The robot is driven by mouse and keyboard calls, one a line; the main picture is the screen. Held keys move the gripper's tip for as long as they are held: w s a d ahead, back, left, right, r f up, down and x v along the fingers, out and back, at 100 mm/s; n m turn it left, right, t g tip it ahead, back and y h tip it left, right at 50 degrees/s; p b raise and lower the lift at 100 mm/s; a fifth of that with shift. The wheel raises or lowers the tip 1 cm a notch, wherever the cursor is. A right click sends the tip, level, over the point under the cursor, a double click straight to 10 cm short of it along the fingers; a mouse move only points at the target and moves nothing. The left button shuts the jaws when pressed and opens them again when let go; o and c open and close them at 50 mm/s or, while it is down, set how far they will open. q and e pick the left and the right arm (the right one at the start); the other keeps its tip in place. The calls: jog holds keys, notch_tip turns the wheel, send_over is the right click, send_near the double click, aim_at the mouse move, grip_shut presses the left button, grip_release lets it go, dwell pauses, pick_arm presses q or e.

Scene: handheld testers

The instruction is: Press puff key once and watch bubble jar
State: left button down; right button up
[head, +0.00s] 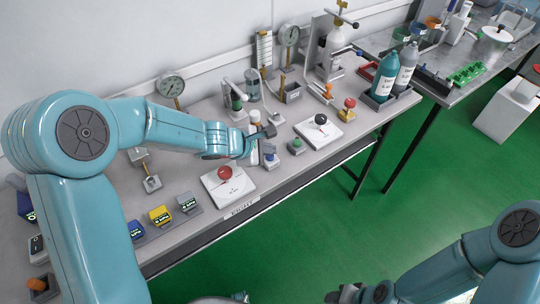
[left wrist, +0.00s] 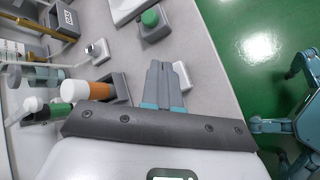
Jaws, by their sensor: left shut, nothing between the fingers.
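My left gripper (head: 268,132) reaches in over the middle of the bench. In the left wrist view its fingers (left wrist: 160,72) are together and empty. A small block with a blue top (head: 270,159) stands just in front of it; a pale block (left wrist: 182,74) shows partly hidden beside the fingers. A green button on a grey block (head: 296,145) stands to the right, and also shows in the left wrist view (left wrist: 150,18). No label marks the puff key. A clear jar (head: 252,92) stands behind; I cannot tell if it is the bubble jar. My right gripper (head: 352,293) is low in the picture, its jaws unclear.
A red knob on a white plate (head: 224,173) lies left, and a black knob on a white plate (head: 320,120) right. Gauges, bottles and stands line the back. Green floor (head: 440,170) lies open in front.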

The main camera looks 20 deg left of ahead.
aim_at(268, 159)
pick_arm(q)
jog(key=shift+f+b, duration=0.45)
jog(key=shift+b, duration=0.1)
dwell(0.5)
dwell(0.4)
jog(key=shift+r+p, duration=0.8)
jog(key=shift+r, duration=0.1)
notch_tip(268, 159, up, 5)
jog(key=p, duration=0.4)
jog(key=shift+r+p, duration=0.1)
jog(key=shift+p, duration=0.3)
